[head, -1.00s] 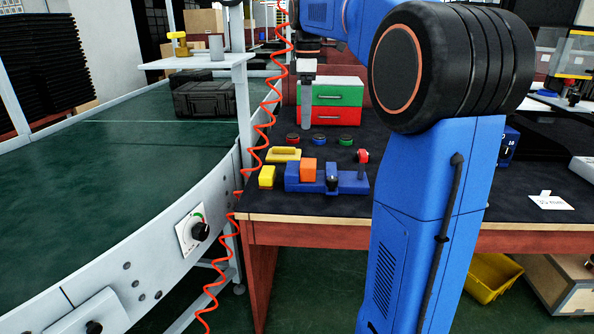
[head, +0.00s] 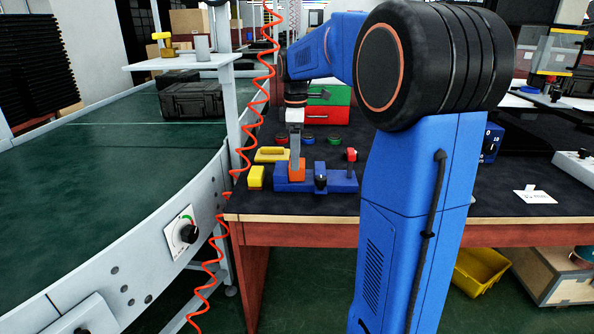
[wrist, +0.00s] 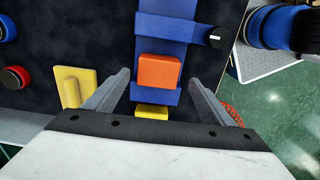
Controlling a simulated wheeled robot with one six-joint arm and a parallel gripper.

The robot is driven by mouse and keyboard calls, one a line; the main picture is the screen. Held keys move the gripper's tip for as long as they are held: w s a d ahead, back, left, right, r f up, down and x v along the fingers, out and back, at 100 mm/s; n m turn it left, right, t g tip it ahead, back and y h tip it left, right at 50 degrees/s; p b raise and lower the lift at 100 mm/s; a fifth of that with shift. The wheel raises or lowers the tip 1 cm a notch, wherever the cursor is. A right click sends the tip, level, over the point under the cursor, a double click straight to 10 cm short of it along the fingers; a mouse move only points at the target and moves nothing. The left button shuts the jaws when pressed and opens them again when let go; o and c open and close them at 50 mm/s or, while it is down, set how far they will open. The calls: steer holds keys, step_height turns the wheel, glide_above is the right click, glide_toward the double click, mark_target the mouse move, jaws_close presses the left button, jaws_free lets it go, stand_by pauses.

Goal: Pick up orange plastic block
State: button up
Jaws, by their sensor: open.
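The orange plastic block (head: 298,172) sits on a blue holder (head: 338,182) near the left end of the table. In the wrist view the orange block (wrist: 159,71) lies between the two fingers, a little beyond their tips' line, with dark gaps at both sides.
A yellow block (head: 256,177) and a yellow handled piece (head: 271,155) stand left of the holder. A red coiled cable (head: 232,172) hangs by the table's left edge.

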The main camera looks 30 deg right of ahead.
mark_target(299, 176)
steer(key=f, duration=0.4)
steer(key=shift+d, duration=0.25)
steer(key=c, duration=1.2)
